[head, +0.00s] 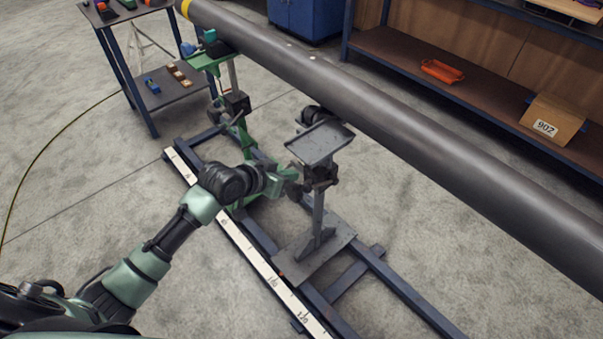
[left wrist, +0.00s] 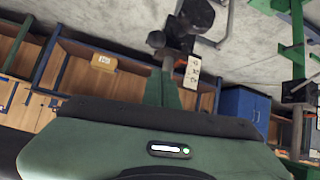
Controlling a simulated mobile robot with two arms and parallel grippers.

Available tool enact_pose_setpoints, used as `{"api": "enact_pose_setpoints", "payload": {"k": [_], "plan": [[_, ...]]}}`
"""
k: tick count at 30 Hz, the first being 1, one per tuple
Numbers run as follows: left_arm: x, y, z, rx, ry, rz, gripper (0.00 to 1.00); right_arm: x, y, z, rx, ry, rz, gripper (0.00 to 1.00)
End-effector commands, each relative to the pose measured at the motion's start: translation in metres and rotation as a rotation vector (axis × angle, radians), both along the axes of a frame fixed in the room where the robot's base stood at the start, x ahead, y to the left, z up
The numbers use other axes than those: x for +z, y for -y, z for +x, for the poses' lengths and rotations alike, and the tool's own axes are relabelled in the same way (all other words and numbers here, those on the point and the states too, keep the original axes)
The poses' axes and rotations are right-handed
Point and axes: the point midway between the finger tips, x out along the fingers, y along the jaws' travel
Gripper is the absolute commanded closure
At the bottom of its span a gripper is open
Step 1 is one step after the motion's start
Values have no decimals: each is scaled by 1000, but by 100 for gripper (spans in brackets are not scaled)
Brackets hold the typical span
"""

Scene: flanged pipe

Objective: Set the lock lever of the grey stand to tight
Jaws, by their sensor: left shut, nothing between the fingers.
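The grey stand (head: 318,205) stands on the floor rails, with a flat tray-like top (head: 320,142) below the long dark pipe (head: 400,130). A dark clamp (head: 321,175) sits on its post under the top. My left gripper (head: 288,184) is shut and empty, just left of this clamp; I cannot tell whether it touches. In the left wrist view, its green fingers (left wrist: 162,90) point toward a dark ball knob (left wrist: 157,40) and a black round part (left wrist: 196,14). A white tag (left wrist: 192,72) shows beside the fingers, its marks unreadable. The lock lever's setting cannot be made out. My right gripper is out of view.
A green stand (head: 240,130) is behind and left, close to my left wrist. A white scale strip (head: 245,245) runs along the rails. A side table (head: 175,100), blue cabinet (head: 304,20) and shelf with a carton (head: 548,120) stand behind. The front floor is clear.

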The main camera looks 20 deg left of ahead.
Motion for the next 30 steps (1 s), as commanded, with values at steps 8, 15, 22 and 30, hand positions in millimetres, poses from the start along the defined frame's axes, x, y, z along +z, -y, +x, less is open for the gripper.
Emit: {"api": "enact_pose_setpoints", "payload": {"k": [8,15,22,30], "plan": [[30,12,-1,-46,30,-8,100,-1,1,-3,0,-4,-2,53],[28,12,0,-43,31,-9,100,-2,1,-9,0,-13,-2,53],[14,23,18,-43,29,-12,100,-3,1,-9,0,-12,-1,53],[-20,46,60,-42,30,-11,100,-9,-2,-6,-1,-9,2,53]]}}
